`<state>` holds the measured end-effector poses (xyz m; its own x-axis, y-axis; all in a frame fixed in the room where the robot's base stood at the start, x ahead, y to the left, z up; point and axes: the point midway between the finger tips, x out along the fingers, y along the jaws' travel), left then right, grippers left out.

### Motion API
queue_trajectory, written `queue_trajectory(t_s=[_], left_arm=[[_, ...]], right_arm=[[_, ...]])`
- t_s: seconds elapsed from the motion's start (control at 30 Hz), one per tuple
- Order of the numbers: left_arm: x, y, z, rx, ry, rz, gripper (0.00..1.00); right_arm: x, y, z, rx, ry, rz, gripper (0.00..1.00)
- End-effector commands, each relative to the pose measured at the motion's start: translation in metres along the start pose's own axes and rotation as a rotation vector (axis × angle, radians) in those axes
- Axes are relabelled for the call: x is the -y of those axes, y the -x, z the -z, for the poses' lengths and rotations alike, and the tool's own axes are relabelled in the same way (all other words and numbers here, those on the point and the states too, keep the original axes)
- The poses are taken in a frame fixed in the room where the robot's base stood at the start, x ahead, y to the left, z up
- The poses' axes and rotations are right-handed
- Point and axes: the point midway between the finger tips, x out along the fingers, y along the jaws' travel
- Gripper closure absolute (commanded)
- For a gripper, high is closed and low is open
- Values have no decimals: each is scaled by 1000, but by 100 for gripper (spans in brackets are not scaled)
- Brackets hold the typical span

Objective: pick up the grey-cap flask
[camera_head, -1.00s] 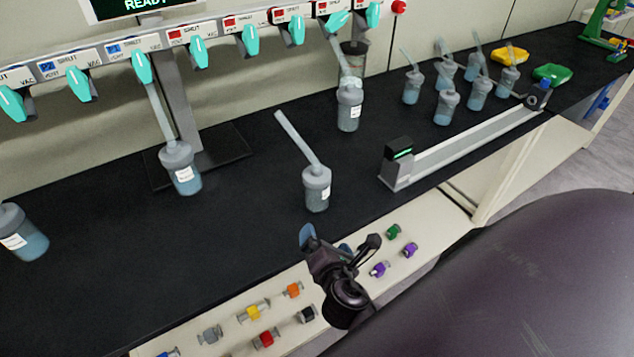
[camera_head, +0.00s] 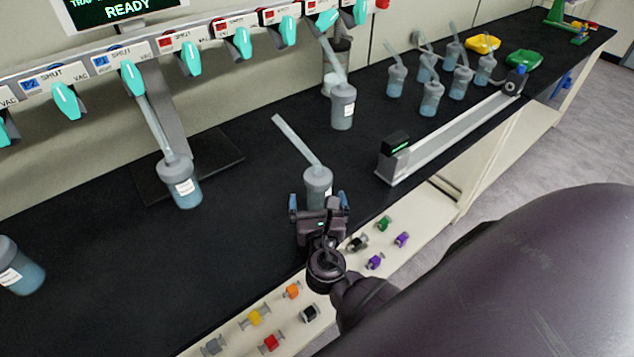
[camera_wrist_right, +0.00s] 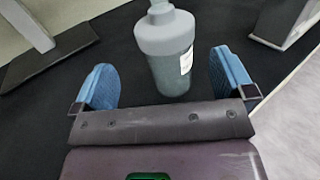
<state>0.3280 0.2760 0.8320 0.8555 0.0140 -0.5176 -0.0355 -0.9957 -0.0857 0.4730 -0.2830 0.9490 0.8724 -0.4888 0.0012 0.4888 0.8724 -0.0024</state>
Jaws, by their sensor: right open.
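A grey-cap flask (camera_head: 317,180) with a long slanted grey tube stands upright on the black bench, near its front edge. It also shows in the right wrist view (camera_wrist_right: 167,50), with a white label on its right side. My right gripper (camera_head: 319,202) is open in front of this flask, its blue fingertips spread to either side. In the right wrist view the gripper (camera_wrist_right: 162,85) has the flask's lower body between and slightly beyond its fingers, with gaps on both sides. The flask's lower part is hidden by the gripper in the head view. My left gripper is not in view.
Other grey-cap flasks stand on the bench: one at left (camera_head: 179,182), one behind (camera_head: 343,105), several at back right. A rail-like device (camera_head: 450,140) lies to the right. A manifold with teal valves (camera_head: 133,78) runs along the back. Small coloured connectors (camera_head: 256,316) lie on the front ledge.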

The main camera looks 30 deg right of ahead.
Motion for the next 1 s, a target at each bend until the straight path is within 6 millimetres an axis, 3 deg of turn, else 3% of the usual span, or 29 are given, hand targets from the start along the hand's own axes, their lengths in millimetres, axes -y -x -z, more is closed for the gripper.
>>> queue_trajectory(t_s=[0.33, 0.63, 0.97, 1.0], left_arm=[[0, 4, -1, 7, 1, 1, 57], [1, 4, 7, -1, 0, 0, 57], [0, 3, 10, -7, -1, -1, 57], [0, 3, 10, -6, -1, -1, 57]], right_arm=[[2, -27, 0, -1, -2, 1, 0], [8, -64, 0, -1, -2, 1, 0], [8, -70, 0, -2, -3, 0, 0], [8, -70, 0, -2, -3, 0, 5]])
